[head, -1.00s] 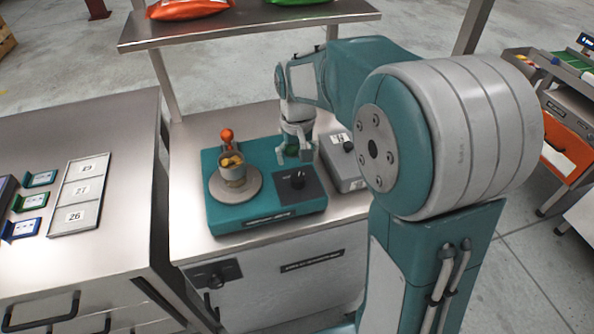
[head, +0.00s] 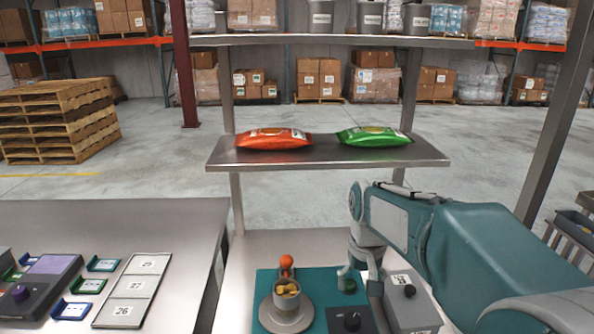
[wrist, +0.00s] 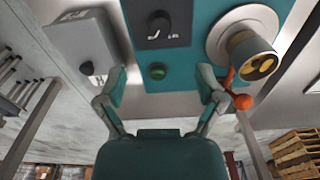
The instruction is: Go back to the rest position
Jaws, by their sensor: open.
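My gripper (head: 360,278) is open and empty at the right side of a teal machine (head: 265,292). In the wrist view, my gripper (wrist: 162,84) shows its two fingers spread apart, with a green button (wrist: 158,72) of the machine visible between them. The button (head: 350,286) also shows in the head view beside the fingers. I cannot tell how far the fingertips are from it. A metal cup (head: 287,298) with yellow pieces inside stands on the machine's round plate (head: 287,318). An orange ball (head: 287,262) shows just behind the cup.
A grey box (head: 420,315) with a black knob stands right of the machine. A metal shelf (head: 325,156) above holds an orange bag (head: 274,139) and a green bag (head: 374,137). A numbered tray (head: 131,288) lies on the left bench. Wooden pallets (head: 58,120) stand behind on open floor.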

